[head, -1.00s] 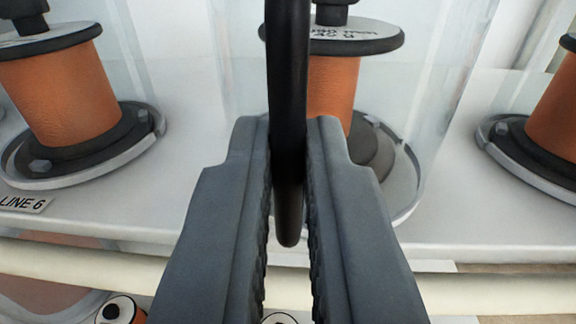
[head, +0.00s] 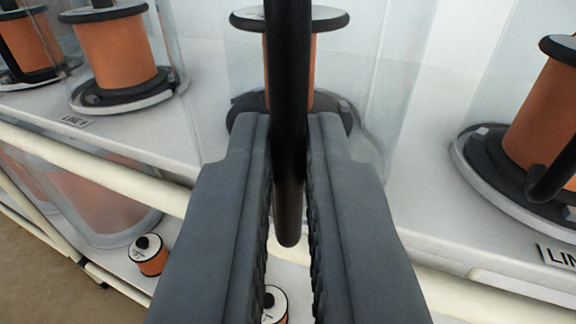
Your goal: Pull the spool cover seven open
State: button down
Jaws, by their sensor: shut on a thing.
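My gripper (head: 290,165) is shut on a black vertical bar handle (head: 288,100) in the middle of the head view. The handle runs between the two grey fingers and its rounded lower end shows below their tips. Behind it is a clear, curved cover (head: 385,75). An orange spool (head: 327,60) with black flanges stands behind the handle, partly hidden by it and the fingers. The number label of this spool's place is not in view. How the handle joins the cover is hidden.
Another orange spool (head: 118,50) stands at left behind a clear cover, with a line label (head: 76,122) on the shelf edge. A spool (head: 540,110) with a black handle (head: 553,175) is at right. A cream rail (head: 150,178) runs below.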

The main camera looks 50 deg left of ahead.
jog(key=w+d+n+g+y, duration=0.3)
jog(key=w+d+n+g, duration=0.2)
jog(key=w, duration=0.6)
jog(key=d+g, duration=0.2)
jog(key=d, duration=0.1)
jog(key=shift+w+d+g, duration=0.25)
jog(key=shift+d+g, duration=0.05)
jog(key=shift+d, duration=0.05)
jog(key=shift+w+r, duration=0.1)
jog(key=shift+r, duration=0.1)
jog(key=c, duration=1.5)
grip_release()
jog(key=shift+w+f, duration=0.1)
jog(key=shift+w, duration=0.05)
jog(key=shift+c, duration=0.2)
jog(key=s+d, duration=0.3)
jog(key=d, duration=1.4)
jog(key=shift+s, duration=0.15)
